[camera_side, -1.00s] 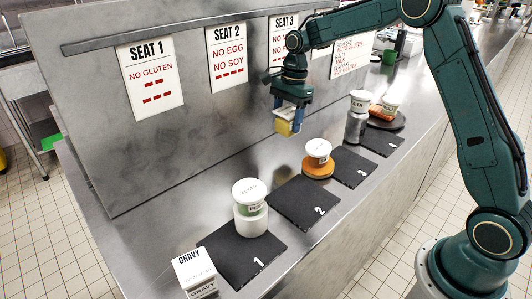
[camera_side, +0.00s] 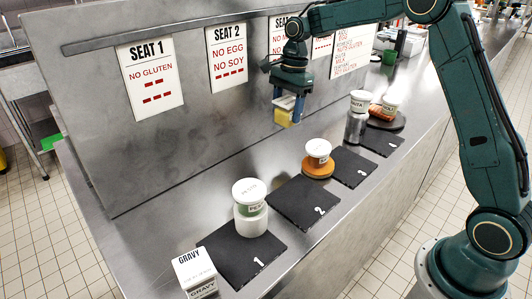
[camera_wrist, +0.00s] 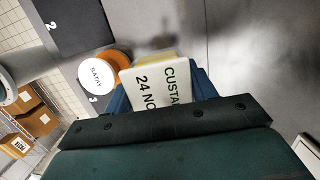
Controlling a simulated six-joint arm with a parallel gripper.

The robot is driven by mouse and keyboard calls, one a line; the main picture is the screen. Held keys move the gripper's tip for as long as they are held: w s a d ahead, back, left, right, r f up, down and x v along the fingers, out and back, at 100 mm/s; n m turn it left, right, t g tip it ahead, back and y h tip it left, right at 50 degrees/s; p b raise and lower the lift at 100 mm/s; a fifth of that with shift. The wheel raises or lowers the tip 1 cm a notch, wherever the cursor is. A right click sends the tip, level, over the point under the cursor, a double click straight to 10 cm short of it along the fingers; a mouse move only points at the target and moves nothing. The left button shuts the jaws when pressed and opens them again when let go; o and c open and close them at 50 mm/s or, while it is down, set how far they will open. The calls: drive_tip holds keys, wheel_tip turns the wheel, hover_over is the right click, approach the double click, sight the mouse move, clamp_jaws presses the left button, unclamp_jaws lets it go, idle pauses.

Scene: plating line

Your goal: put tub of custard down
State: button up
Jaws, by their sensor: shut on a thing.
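The tub of custard (camera_side: 284,117), pale yellow with a white lid, hangs between the fingers of my gripper (camera_side: 286,104), above the steel counter behind the mats. In the wrist view the custard lid (camera_wrist: 163,88) shows the printed letters "CUSTA" and "24 NO", partly cut off by my gripper (camera_wrist: 165,95). My gripper is shut on the tub. The tub is clear of the counter, as far as the side view shows.
Black mats carry numbers, among them mat 1 (camera_side: 229,263) and mat 2 (camera_side: 296,214). A satay tub (camera_side: 318,150) stands on an orange base near mat 3 (camera_side: 344,176). A pesto tub (camera_side: 249,192) stands on a white one at mat 1. A gravy box (camera_side: 193,269) is at front left. Bare counter (camera_side: 228,170) lies behind the mats.

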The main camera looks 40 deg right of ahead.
drive_tip(key=a+f, duration=0.2)
drive_tip(key=a, duration=3.5)
drive_tip(key=shift+a+f, duration=0.15)
drive_tip(key=shift+f, duration=3.65)
drive_tip(key=shift+f, duration=0.15)
drive_tip(key=o, duration=1.1)
drive_tip(key=r, duration=0.4)
drive_tip(key=d+r, duration=0.1)
drive_tip(key=r, duration=0.3)
drive_tip(key=d+r, duration=0.1)
drive_tip(key=r, duration=0.3)
drive_tip(key=shift+r, duration=0.1)
